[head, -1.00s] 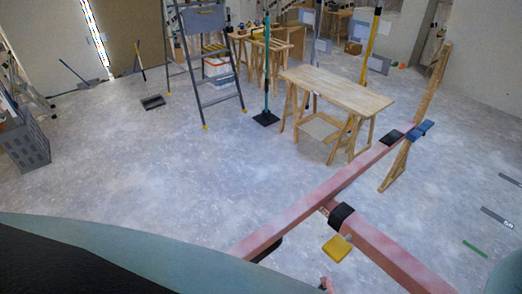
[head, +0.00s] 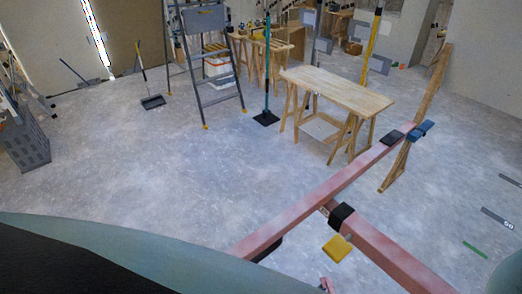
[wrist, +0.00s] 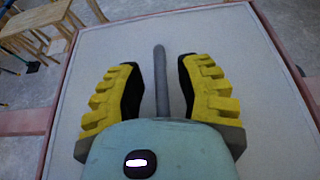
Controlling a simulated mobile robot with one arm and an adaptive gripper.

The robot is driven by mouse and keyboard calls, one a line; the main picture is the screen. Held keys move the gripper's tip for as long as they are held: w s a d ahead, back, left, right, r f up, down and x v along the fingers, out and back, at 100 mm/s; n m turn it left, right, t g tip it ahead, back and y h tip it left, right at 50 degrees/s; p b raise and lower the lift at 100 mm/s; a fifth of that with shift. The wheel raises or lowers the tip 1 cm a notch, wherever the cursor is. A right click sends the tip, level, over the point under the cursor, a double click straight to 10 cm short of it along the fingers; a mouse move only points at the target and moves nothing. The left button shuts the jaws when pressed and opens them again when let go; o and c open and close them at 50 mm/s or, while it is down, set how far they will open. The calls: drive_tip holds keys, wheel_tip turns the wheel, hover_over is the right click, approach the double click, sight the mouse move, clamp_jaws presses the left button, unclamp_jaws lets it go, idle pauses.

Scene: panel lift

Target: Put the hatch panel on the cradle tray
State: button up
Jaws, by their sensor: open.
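In the wrist view my gripper (wrist: 158,62) is open, its two yellow-ribbed, dark-padded fingers spread apart. A dark grey rounded bar (wrist: 160,52) stands between the fingers, with a gap visible on each side. A broad light grey panel (wrist: 225,38), which looks like the hatch panel, lies behind the fingers and fills most of this view. Its lower part is hidden by my gripper. Pink beams (wrist: 25,122) show past its edges. I cannot tell which part is the cradle tray. Neither the gripper nor the panel is seen in the head view.
In the head view, pink beams (head: 330,188) with black sleeves and a yellow tab (head: 337,248) cross the near right. A wooden trestle table (head: 335,88), a stepladder (head: 208,60) and a grey crate (head: 25,140) stand beyond. The middle floor is clear.

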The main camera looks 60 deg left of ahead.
drive_tip(key=b+v, duration=0.4)
drive_tip(key=v, duration=0.6)
drive_tip(key=shift+s+d, duration=0.1)
drive_tip(key=shift+s, duration=0.3)
drive_tip(key=shift+s+r, duration=0.3)
drive_tip(key=shift+s, duration=0.25)
